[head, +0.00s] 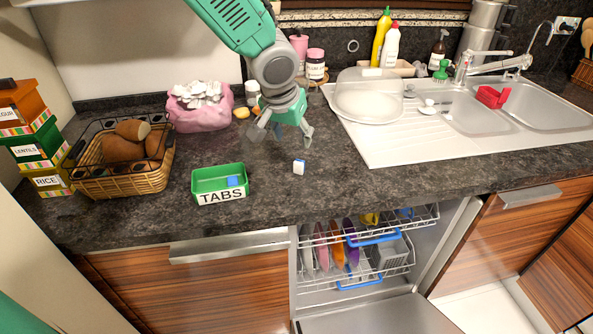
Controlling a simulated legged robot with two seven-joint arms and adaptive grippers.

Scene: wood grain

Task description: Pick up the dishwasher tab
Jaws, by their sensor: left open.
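A small white and blue dishwasher tab (299,167) lies on the dark countertop, right of a green box labelled TABS (220,197). A blue tab (233,181) sits inside that box. My left gripper (281,138) is open and empty above the counter, behind and slightly left of the loose tab, with its fingers pointing down. It does not touch the tab. My right gripper is not in view.
A wicker basket (118,185) with brown contents and a pink bag (198,118) stand at left. The sink drainboard (385,148) with a domed dish (367,98) is at right. Below, the dishwasher (355,250) is open with its racks showing.

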